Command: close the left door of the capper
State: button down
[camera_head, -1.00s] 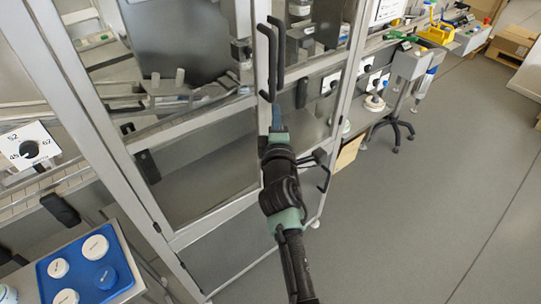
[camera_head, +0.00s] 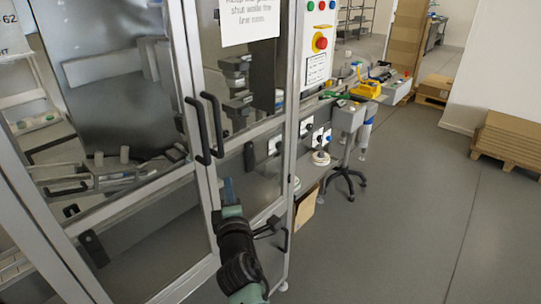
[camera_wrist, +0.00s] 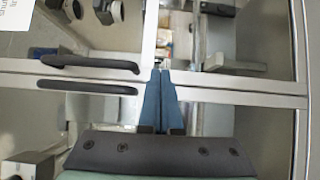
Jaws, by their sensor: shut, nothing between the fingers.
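The capper is a metal-framed cabinet with glass doors. Its left door (camera_head: 168,192) fills the left of the head view, with a black upright handle (camera_head: 197,131). The right door (camera_head: 262,148) is beside it with its own black handle (camera_head: 213,124). The two handles are close together, and the door edges look nearly in line; I cannot tell if the left door is fully flush. My gripper (camera_head: 228,186) is below the handles, in front of the door frames. Its blue fingers are shut and empty. The wrist view shows the fingertips (camera_wrist: 159,74) near the frame bars, right of both handles; contact is unclear.
A control panel (camera_head: 319,40) with a red button is right of the doors. A bench with a yellow item (camera_head: 367,90) and a wheeled stand (camera_head: 344,178) lie beyond. Open grey floor (camera_head: 400,230) is at right, with stacked cardboard (camera_head: 512,140) on a pallet.

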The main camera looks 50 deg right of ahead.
jog(key=s+p, duration=0.9)
jog(key=s, duration=0.1)
jog(key=shift+s, duration=0.2)
jog(key=shift+s+d, duration=0.1)
